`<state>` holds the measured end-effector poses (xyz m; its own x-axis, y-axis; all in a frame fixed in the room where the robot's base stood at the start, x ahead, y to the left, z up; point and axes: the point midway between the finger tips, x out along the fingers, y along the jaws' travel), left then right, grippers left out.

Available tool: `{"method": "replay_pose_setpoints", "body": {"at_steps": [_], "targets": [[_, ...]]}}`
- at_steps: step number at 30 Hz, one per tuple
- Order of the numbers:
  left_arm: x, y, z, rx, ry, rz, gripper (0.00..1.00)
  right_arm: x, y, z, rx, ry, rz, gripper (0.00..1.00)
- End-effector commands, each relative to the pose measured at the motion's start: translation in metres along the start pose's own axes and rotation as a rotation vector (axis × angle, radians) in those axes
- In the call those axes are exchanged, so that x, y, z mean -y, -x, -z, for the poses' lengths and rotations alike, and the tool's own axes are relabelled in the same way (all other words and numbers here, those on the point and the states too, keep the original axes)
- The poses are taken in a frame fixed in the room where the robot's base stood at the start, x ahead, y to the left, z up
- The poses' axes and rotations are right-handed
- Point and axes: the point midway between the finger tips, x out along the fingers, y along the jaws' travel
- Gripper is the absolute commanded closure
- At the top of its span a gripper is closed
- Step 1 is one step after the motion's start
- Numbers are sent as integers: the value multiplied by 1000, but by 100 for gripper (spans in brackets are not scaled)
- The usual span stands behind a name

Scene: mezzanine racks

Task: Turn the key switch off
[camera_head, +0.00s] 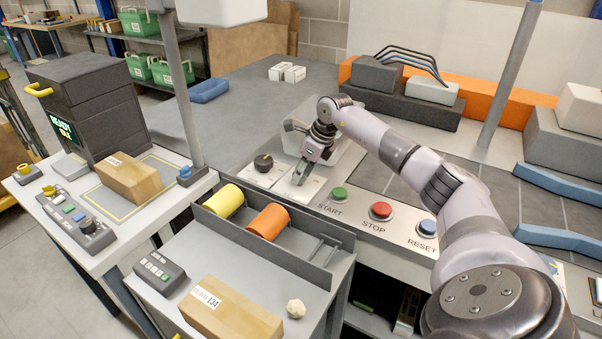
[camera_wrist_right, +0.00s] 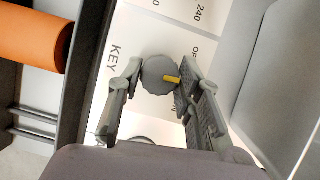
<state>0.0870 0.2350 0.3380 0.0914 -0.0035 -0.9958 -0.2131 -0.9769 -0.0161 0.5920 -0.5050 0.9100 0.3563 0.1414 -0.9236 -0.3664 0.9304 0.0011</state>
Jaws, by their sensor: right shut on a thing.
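The key switch shows in the right wrist view as a round grey knob (camera_wrist_right: 157,77) with a yellow mark on its right side. The word KEY is printed to its left, and a label starting with "O", partly hidden by a finger, is to its right. My right gripper (camera_wrist_right: 161,84) is shut on the knob, one finger on each side. My left gripper is not in view.
A black dial (camera_head: 263,162) sits just left of my right gripper. Green START (camera_head: 338,194), red STOP (camera_head: 381,210) and blue RESET (camera_head: 427,227) buttons line the panel to the right. A tray with yellow (camera_head: 223,201) and orange (camera_head: 268,221) rolls stands in front.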

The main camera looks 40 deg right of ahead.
Motion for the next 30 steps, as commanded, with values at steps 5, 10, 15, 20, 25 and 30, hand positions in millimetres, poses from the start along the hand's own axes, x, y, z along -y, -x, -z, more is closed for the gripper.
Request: {"method": "replay_pose_setpoints", "body": {"at_steps": [5, 10, 15, 20, 25, 30], "targets": [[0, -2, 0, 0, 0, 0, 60, 2, 1, -1, 1, 152, -63, 95], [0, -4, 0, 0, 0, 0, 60, 3, 0, -1, 1, 297, -123, 95], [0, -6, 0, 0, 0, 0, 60, 4, 0, -1, 1, 426, -176, 95], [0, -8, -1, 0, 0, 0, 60, 4, 0, -2, 1, 524, -216, 95], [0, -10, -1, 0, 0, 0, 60, 4, 0, -2, 0, 597, -245, 95], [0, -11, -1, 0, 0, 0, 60, 4, 0, -1, -1, 638, -261, 95]]}}
